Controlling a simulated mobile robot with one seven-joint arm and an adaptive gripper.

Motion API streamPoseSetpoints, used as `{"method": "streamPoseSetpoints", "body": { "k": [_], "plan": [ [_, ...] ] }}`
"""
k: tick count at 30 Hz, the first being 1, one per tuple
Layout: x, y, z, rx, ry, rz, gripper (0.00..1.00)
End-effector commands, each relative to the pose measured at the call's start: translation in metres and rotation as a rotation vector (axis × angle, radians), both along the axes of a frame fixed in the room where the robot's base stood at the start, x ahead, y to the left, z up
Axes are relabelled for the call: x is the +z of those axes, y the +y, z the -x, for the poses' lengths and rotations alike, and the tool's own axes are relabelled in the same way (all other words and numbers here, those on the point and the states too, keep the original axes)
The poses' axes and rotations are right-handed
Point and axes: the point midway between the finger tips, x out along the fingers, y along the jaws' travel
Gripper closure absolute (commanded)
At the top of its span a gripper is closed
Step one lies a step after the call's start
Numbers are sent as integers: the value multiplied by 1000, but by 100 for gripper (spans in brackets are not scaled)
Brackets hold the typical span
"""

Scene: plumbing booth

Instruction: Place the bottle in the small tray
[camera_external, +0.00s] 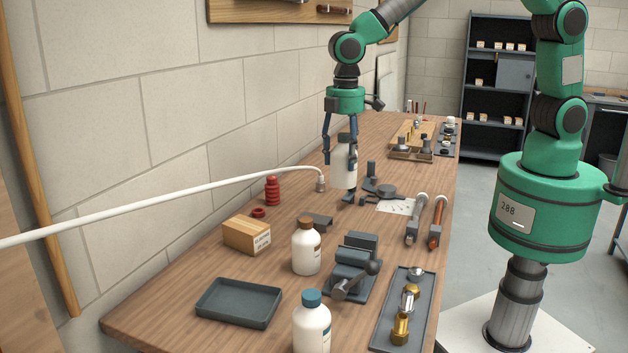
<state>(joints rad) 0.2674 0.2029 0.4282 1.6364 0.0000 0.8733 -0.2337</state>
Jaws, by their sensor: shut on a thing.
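My gripper (340,158) points down over the middle of the bench, its dark fingers shut on a white bottle (343,174). The bottle is upright, and its top is partly hidden by the gripper. I cannot tell whether its base touches the bench or hangs just above it. A small dark grey tray (240,304) lies empty at the near left of the bench, well apart from my gripper. Two more white bottles stand upright: one with a brown cap (306,250) right of the tray, one with a blue cap (312,326) at the near edge of the picture.
A white hose (150,208) crosses from the left to near the held bottle. A cardboard box (247,235), a red fitting (272,191) and a grey vise (355,267) stand between. A long tray (385,332) of metal fittings lies at right, beside wrenches (437,222).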

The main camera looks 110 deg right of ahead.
Motion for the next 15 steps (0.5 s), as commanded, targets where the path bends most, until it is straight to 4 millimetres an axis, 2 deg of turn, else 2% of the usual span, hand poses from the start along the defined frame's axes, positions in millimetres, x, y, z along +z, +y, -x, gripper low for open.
{"method": "streamPoseSetpoints", "body": {
  "k": [1,15],
  "plan": [
    [3,2,-11,2,0,0,86],
    [13,28,-99,9,0,0,86]
  ]
}}
